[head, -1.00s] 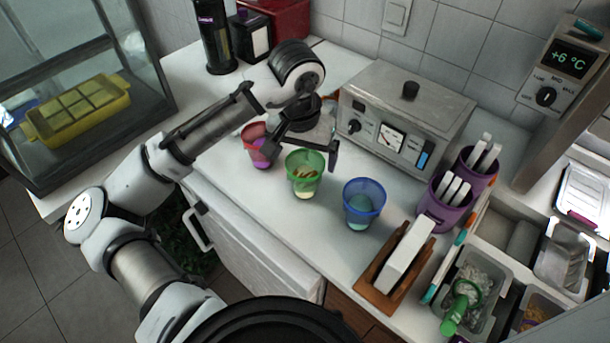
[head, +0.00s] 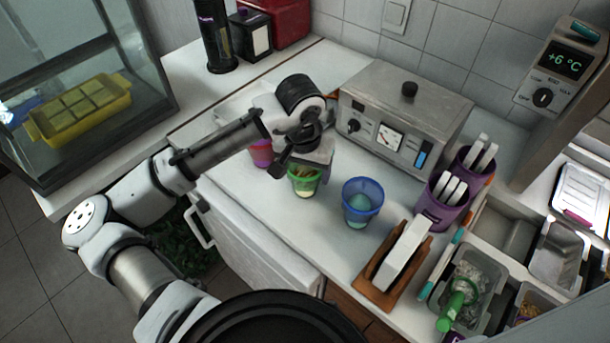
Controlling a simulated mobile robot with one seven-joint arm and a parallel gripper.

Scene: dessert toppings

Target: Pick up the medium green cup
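The green cup (head: 304,188) stands upright on the white counter in the head view, with brown and pale contents. It is between a pink-red cup (head: 261,154) to its left and a blue cup (head: 362,204) to its right. My gripper (head: 303,171) is lowered right at the green cup, covering its back and upper part. One dark finger shows by the cup's left rim, and the other side of the gripper is close to its right rim. Whether the fingers touch the cup is too small to tell.
A grey metal machine (head: 405,120) with a gauge stands just behind. Purple holders (head: 442,212) with white items, a wooden stand (head: 388,283) with a white block, and bins (head: 482,290) are to the right. The counter's front edge is close to the cups.

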